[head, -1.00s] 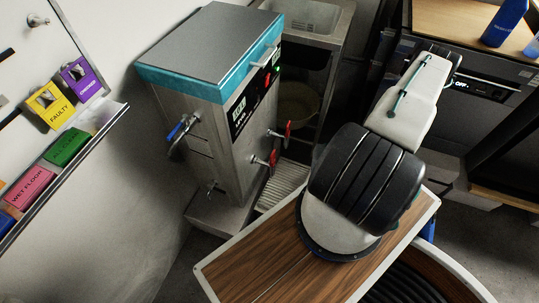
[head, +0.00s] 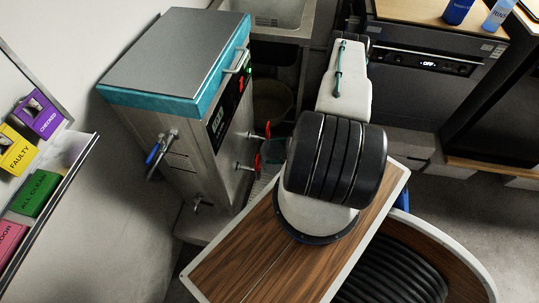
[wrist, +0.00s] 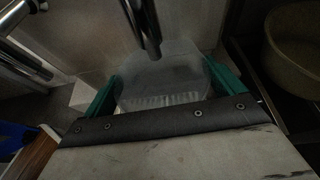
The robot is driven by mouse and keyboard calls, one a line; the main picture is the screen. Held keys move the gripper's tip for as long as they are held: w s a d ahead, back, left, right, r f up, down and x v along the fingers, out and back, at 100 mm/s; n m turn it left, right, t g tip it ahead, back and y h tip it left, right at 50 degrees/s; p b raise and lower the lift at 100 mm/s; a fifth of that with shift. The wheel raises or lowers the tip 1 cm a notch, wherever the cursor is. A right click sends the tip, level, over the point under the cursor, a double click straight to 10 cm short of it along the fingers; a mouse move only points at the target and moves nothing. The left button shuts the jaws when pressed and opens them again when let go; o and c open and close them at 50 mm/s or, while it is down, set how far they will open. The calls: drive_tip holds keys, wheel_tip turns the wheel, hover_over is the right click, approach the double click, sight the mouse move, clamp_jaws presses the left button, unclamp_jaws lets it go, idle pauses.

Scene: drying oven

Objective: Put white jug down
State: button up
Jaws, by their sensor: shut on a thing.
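The white jug (wrist: 165,72) shows in the dark wrist view as a pale, translucent shape between the two green fingers of my gripper (wrist: 166,88). The fingers are shut on it from both sides. Its lower part and whatever lies under it cannot be made out. A metal spout (wrist: 146,28) is in front of or above the jug; I cannot tell whether they touch.
A steel boiler (head: 180,60) with a teal rim and red-handled taps (head: 264,131) stands left of my arm. A round beige tub (wrist: 298,42) is at the right of the wrist view. A dark appliance (head: 430,62) reading OFF stands behind my arm.

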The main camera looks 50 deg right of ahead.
drive_tip(key=shift+w+a, duration=0.35)
drive_tip(key=shift+w, duration=0.3)
drive_tip(key=shift+w+a+f, duration=0.1)
drive_tip(key=shift+w+f, duration=0.05)
drive_tip(key=shift+f, duration=0.75)
drive_tip(key=shift+w+a+f, duration=0.1)
drive_tip(key=shift+w+f, duration=0.05)
drive_tip(key=shift+f, duration=0.8)
drive_tip(key=o, duration=1)
drive_tip(key=shift+c, duration=0.2)
drive_tip(key=v, duration=1.2)
